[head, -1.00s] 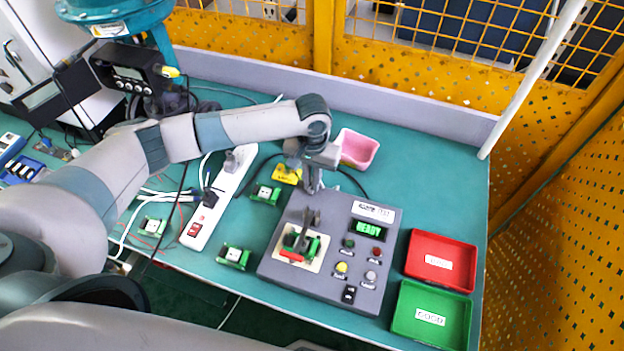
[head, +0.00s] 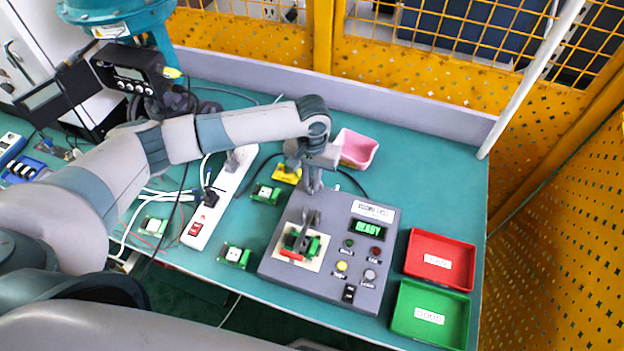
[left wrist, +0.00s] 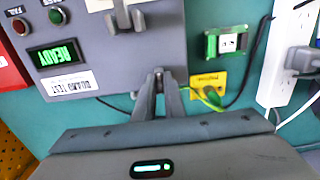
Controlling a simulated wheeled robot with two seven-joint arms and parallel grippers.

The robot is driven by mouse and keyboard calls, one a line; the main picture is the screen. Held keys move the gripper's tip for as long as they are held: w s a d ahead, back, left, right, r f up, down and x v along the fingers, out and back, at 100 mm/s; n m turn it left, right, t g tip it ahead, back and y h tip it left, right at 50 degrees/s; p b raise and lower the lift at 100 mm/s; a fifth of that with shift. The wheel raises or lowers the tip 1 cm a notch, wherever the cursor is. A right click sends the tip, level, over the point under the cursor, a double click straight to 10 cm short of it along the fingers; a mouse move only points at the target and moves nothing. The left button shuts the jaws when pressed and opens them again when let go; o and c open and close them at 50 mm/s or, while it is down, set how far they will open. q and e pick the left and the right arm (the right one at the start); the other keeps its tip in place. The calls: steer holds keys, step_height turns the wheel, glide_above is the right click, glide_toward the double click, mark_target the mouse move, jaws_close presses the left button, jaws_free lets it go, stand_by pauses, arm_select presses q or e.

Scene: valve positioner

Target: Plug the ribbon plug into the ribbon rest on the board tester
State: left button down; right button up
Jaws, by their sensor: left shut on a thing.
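The board tester (head: 335,275) is a grey box on the teal table, its display reading READY. It shows upside down in the left wrist view (left wrist: 100,75). My left gripper (head: 313,188) points down at its back-left edge. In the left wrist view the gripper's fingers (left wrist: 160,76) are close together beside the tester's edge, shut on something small. The ribbon plug is mostly hidden between the fingers, and I cannot make out its shape. I cannot tell the ribbon rest apart at that edge, nor whether the plug touches it. My right gripper is not in view.
A grey upright clamp (head: 310,217) stands over a green board in the tester's fixture. A pink bin (head: 356,149) stands behind. Red (head: 410,262) and green (head: 398,318) trays lie right. A power strip (head: 222,195) is left.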

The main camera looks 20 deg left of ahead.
arm_select(q)
steer(key=shift+s+f, duration=0.1)
steer(key=shift+f, duration=0.05)
steer(key=c, duration=1.4)
jaws_free()
steer(key=shift+c, duration=0.2)
steer(key=shift+r+p, duration=2.6)
steer(key=shift+p, duration=0.4)
steer(key=shift+r, duration=1)
